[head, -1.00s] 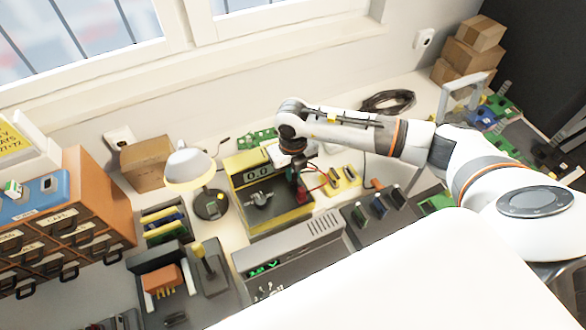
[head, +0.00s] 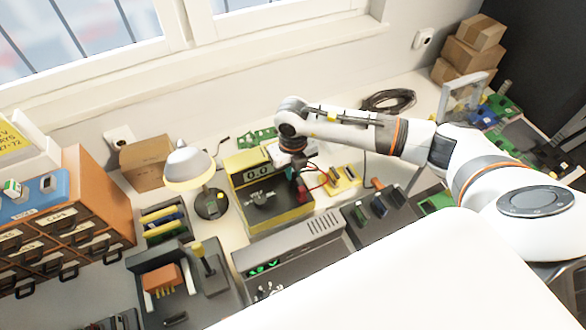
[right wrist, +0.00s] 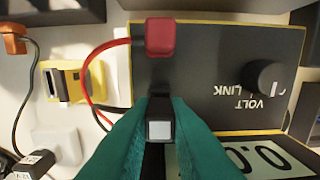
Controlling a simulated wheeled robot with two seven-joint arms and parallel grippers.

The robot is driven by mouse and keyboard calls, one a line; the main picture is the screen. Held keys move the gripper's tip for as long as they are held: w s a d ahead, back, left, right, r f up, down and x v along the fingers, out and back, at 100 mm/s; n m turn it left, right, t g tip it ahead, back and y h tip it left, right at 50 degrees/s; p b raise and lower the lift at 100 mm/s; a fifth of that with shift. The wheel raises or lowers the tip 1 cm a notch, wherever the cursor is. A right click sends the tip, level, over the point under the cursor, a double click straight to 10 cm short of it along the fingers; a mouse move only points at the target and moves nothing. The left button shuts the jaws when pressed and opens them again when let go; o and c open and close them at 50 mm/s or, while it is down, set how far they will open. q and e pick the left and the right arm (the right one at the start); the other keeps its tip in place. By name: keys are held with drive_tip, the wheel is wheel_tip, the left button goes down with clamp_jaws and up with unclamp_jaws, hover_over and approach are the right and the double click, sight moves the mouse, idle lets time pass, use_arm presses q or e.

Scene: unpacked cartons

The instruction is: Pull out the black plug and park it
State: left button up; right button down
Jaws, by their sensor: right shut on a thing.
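The black plug (right wrist: 160,106) with a pale square end sits between the teal fingers of my right gripper (right wrist: 159,120) in the right wrist view. The fingers are shut on it. A red plug (right wrist: 160,37) is beside it on the dark face of the yellow-edged power supply (right wrist: 205,75). I cannot tell whether the black plug is in or clear of its socket. In the head view my right gripper (head: 298,168) is over the right part of the power supply (head: 285,222). My left gripper is not in view.
A yellow slotted block (head: 343,180) stands right of the supply; it also shows in the right wrist view (right wrist: 66,82). A lamp (head: 190,166) stands left. A grey unit (head: 295,245) lies in front. Red and black leads run beside the supply.

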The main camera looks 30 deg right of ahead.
drive_tip(key=shift+f+b, duration=0.75)
drive_tip(key=shift+b, duration=0.1)
idle(1.5)
drive_tip(key=c, duration=1.3)
unclamp_jaws()
drive_tip(key=shift+r, duration=0.1)
wheel_tip(320, 180, up, 12)
drive_tip(key=b, duration=0.2)
